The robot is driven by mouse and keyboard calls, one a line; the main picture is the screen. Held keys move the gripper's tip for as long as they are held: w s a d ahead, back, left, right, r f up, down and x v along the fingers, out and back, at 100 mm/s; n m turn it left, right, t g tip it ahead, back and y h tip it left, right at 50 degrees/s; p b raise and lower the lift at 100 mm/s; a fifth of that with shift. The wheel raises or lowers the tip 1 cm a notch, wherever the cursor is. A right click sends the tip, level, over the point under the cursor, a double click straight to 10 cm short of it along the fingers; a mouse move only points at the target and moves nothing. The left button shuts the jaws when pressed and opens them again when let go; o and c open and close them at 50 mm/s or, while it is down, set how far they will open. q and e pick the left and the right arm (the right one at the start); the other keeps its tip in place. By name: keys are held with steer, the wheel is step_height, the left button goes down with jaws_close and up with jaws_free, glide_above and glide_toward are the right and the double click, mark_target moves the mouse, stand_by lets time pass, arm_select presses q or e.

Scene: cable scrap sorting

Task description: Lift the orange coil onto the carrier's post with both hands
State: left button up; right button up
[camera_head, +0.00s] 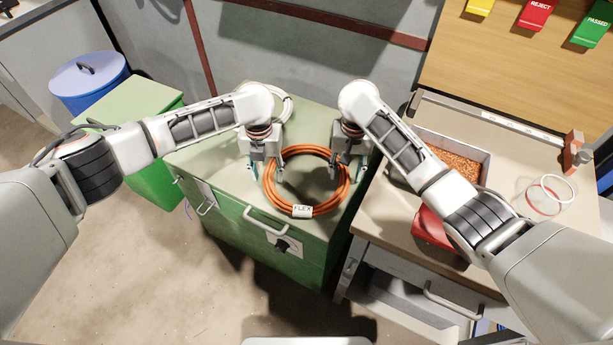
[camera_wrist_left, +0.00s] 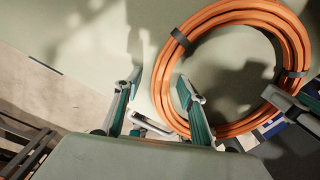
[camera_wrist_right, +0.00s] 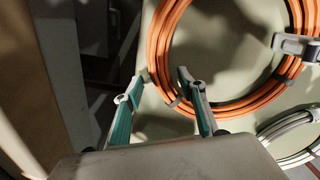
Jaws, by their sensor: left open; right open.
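The orange coil (camera_head: 307,208) lies flat on the green cabinet's top (camera_head: 225,171), with a white "FLEX" tag on its near side. My left gripper (camera_head: 266,174) is open at the coil's left side; in the left wrist view its fingertips (camera_wrist_left: 160,83) are on either side of the orange band (camera_wrist_left: 163,88). My right gripper (camera_head: 347,173) is open at the right side; in the right wrist view its fingertips (camera_wrist_right: 163,83) are on either side of the band (camera_wrist_right: 159,62). I cannot tell whether the fingers touch the coil. I cannot make out the carrier's post.
A white coil (camera_head: 285,105) lies behind the orange one, partly behind my left arm. The workbench (camera_head: 510,180) at right holds a metal tray (camera_head: 477,160) of copper-coloured scrap, a red bin (camera_head: 432,232) and thin rings. A blue barrel (camera_head: 88,78) stands at far left.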

arm_select(q)
jaws_close()
arm_select(e)
jaws_close()
